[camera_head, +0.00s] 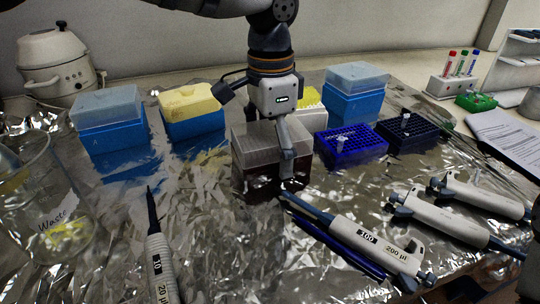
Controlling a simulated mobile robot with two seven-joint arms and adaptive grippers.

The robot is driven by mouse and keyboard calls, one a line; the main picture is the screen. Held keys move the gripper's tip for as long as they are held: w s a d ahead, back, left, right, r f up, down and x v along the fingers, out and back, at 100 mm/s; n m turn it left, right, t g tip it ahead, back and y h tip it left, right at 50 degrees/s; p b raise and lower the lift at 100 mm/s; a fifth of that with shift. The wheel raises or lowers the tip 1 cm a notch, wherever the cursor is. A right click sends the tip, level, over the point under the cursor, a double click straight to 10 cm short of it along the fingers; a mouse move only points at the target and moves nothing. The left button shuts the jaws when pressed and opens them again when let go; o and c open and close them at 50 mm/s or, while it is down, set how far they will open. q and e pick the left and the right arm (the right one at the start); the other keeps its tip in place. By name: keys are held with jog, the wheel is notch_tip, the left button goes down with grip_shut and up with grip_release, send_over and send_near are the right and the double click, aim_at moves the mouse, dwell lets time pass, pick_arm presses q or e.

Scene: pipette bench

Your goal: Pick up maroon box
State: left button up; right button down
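The maroon box (262,188) stands upright on the foil-covered bench near the middle, with a translucent greyish lid (256,143) on top. My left gripper (255,125) reaches down over it from above. One finger hangs down in front of the box's right part, its tip close to the front face; I cannot tell if it touches. The other finger spreads out to the left, above and behind the lid, and its tip is not clearly seen. The gripper looks open, with the box below it and between its fingers. My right gripper cannot be made out.
Blue-based tip boxes (113,135) (355,103) and a yellow-topped box (193,115) stand around it. Dark blue racks (350,146) are close on the right. Pipettes (365,240) lie in front. A waste beaker (45,200) is at left.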

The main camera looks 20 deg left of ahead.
pick_arm(q)
jog(key=shift+f, duration=0.35)
jog(key=c, duration=1.3)
jog(key=shift+c, duration=0.2)
jog(key=shift+r, duration=0.15)
